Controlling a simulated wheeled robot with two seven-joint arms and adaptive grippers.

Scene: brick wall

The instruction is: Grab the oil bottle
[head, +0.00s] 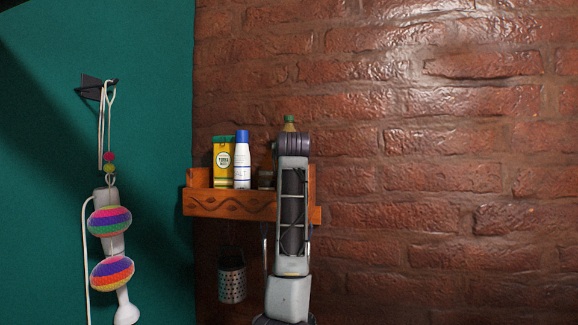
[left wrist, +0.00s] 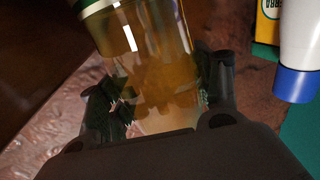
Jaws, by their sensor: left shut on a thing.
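The oil bottle is amber and see-through with a green cap. In the head view only its top (head: 289,126) shows, above my arm at the right part of the wooden shelf; the rest is hidden behind the arm. In the left wrist view its glass body (left wrist: 155,45) fills the middle, tilted, with a green and white band at the upper edge. My left gripper (left wrist: 165,88) is shut on the bottle's body, one finger on each side. In the head view the fingers are hidden. My right gripper is in neither view.
On the wooden shelf (head: 225,204) stand a yellow-green box (head: 223,165), a white bottle with a blue cap (head: 242,165) and a small dark jar (head: 265,179). A metal holder (head: 232,281) hangs below. Striped balls (head: 109,221) hang at left. The brick wall at right is bare.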

